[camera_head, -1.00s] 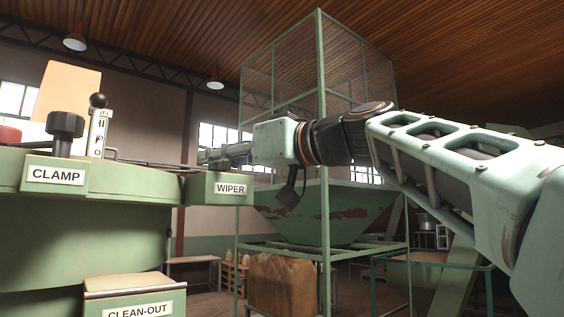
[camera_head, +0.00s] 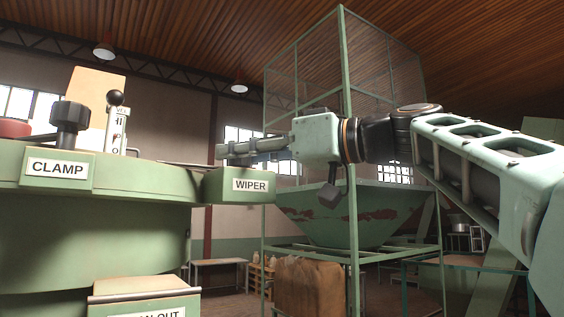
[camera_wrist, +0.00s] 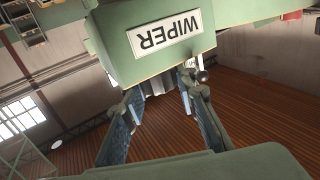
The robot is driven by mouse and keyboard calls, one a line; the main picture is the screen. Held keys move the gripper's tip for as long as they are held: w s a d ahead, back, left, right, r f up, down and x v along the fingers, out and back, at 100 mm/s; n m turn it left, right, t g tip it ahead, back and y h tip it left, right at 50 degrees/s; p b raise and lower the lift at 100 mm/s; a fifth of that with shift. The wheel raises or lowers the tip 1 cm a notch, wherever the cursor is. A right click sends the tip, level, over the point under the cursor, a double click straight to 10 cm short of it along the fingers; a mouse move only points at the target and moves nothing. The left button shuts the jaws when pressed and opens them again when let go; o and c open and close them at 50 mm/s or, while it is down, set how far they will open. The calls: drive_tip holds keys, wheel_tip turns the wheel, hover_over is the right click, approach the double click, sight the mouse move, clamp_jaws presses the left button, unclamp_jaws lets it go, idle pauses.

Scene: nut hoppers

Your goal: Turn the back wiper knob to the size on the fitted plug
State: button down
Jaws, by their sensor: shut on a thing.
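The green box with the WIPER label (camera_head: 238,190) juts from the right side of the machine. My gripper (camera_head: 218,152) reaches in from the right, just above and behind this box, with its fingers pointing left. In the wrist view my gripper (camera_wrist: 160,88) has its two fingers a small gap apart, with their tips by the edge of the WIPER box (camera_wrist: 190,50). What they hold, apparently the wiper knob, is hidden there by the box. No size marking on a plug can be read in either view.
Left of the box are the CLAMP label (camera_head: 58,170), a black clamp knob (camera_head: 70,116), a black ball-topped lever (camera_head: 116,98) beside a lettered white plate, and a red part (camera_head: 14,127). A caged green hopper (camera_head: 350,212) stands behind my arm.

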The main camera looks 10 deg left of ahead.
idle(0.3)
drive_tip(key=c, duration=1.5)
unclamp_jaws()
drive_tip(key=shift+d, duration=0.1)
drive_tip(key=v, duration=1.2)
